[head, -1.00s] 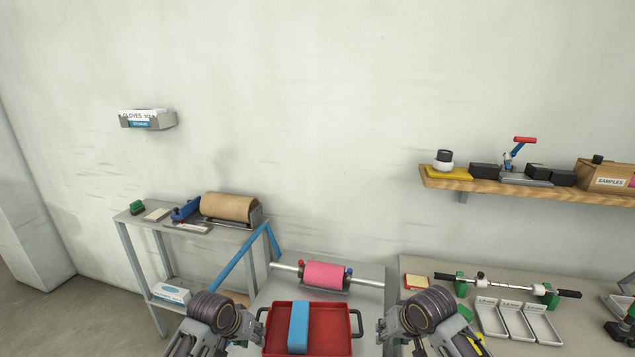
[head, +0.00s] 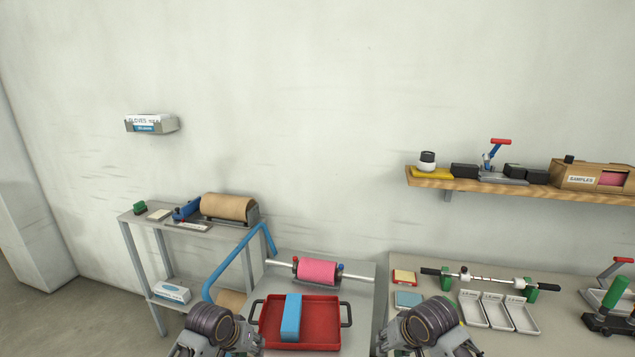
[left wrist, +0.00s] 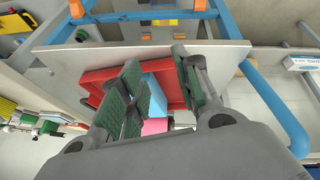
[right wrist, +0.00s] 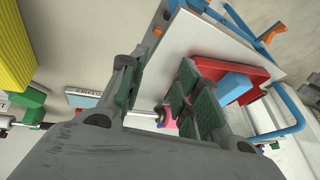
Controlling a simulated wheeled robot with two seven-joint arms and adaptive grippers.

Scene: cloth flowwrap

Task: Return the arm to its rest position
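My left gripper shows in the left wrist view (left wrist: 157,85), its green-padded fingers apart with nothing between them. My right gripper shows in the right wrist view (right wrist: 160,88), also open and empty. In the head view both wrists are at the bottom edge, either side of the red tray (head: 322,325), and their fingertips are hidden or cut off. A blue block (head: 291,318) lies in the tray. A pink roll (head: 318,272) on a metal bar sits behind the tray. Neither gripper appears to touch the tray or the block.
A blue tubular rail (head: 226,272) stands left of the tray. A grey rack (head: 139,262) with a brown roll (head: 228,207) is further left. The right bench holds white trays (head: 497,313) and a rod on green stands (head: 484,277). A wooden shelf (head: 480,183) hangs above.

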